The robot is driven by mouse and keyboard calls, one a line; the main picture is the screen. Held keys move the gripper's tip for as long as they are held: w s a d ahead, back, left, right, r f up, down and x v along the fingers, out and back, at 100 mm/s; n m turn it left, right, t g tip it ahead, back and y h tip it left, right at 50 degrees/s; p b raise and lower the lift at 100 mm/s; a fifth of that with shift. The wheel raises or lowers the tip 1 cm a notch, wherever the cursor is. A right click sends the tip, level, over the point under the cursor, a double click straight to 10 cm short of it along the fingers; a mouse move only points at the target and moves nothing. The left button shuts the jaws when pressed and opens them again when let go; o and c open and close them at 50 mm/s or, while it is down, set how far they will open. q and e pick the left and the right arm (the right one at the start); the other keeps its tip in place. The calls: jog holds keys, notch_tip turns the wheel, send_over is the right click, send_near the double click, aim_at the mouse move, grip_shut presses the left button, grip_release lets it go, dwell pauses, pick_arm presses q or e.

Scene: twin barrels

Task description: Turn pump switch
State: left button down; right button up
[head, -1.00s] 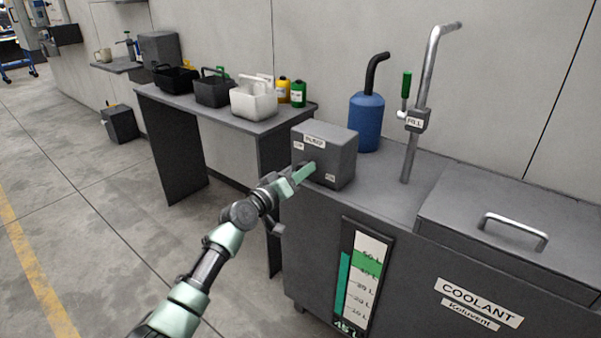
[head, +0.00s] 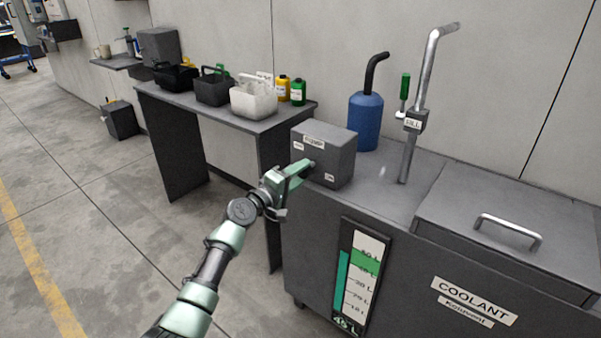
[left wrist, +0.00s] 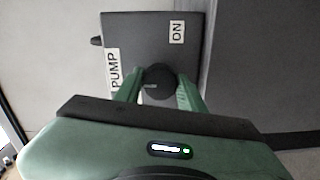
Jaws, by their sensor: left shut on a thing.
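The pump box (head: 338,158) is a dark grey box on top of the coolant unit, with small white labels on its front face. In the left wrist view the box (left wrist: 135,50) shows the labels "PUMP" (left wrist: 114,70) and "ON" (left wrist: 176,32). The pump switch (left wrist: 158,82) is a round black knob with a light mark on it. My left gripper (head: 308,166) is at the front face of the box. In the left wrist view its green fingers (left wrist: 158,90) are shut on the knob, one on each side. In the head view the fingers hide the knob. My right gripper is out of view.
The coolant unit (head: 400,265) carries a level gauge, a lid with a handle (head: 508,228), a bent metal pipe (head: 408,160) and a blue canister (head: 366,122). A side table (head: 200,105) with bins and bottles stands left of it.

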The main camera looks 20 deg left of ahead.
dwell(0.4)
pick_arm(q)
jog(key=c, duration=0.9)
grip_release()
jog(key=shift+o, duration=0.2)
